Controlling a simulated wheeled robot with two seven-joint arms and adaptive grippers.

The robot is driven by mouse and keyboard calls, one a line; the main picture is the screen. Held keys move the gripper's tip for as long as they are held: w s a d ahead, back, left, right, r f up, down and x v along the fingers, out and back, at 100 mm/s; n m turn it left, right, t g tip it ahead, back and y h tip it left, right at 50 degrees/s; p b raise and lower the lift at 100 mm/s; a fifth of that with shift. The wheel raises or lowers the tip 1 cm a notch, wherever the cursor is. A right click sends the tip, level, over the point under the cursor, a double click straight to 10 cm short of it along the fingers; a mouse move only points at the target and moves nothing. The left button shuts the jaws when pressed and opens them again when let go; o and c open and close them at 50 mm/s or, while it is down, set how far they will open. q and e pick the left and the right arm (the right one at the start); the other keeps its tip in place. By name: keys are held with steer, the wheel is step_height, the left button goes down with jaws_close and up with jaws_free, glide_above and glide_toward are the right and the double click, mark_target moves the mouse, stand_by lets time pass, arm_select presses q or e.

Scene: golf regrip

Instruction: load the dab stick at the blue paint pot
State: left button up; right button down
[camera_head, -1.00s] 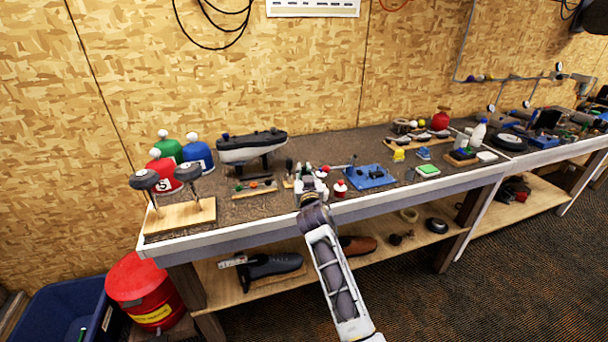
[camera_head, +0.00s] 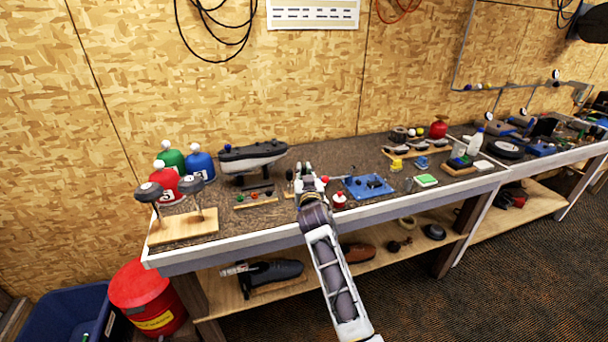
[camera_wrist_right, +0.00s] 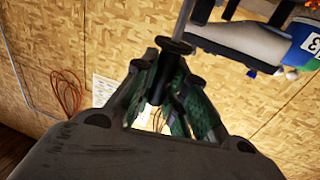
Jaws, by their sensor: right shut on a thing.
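My right gripper (camera_head: 304,168) is over the bench, above its front part, between the wooden strip and the blue fixture. In the right wrist view its fingers (camera_wrist_right: 165,85) are shut on a black flanged handle with a thin grey shaft (camera_wrist_right: 186,20), likely the dab stick; its tip is out of view. A wooden strip (camera_head: 240,206) with small coloured dots lies left of the gripper. I cannot tell which small item is the blue paint pot. My left gripper is not in view.
A grey boat-like shape (camera_head: 252,157) stands behind the strip. Red, green and blue covers (camera_head: 200,164) and a wooden stand (camera_head: 182,228) are at the left. A blue fixture (camera_head: 368,188) and a red-and-white item (camera_head: 339,201) are close on the right.

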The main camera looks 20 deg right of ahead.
steer(key=shift+r+p, duration=0.3)
steer(key=shift+r, duration=0.2)
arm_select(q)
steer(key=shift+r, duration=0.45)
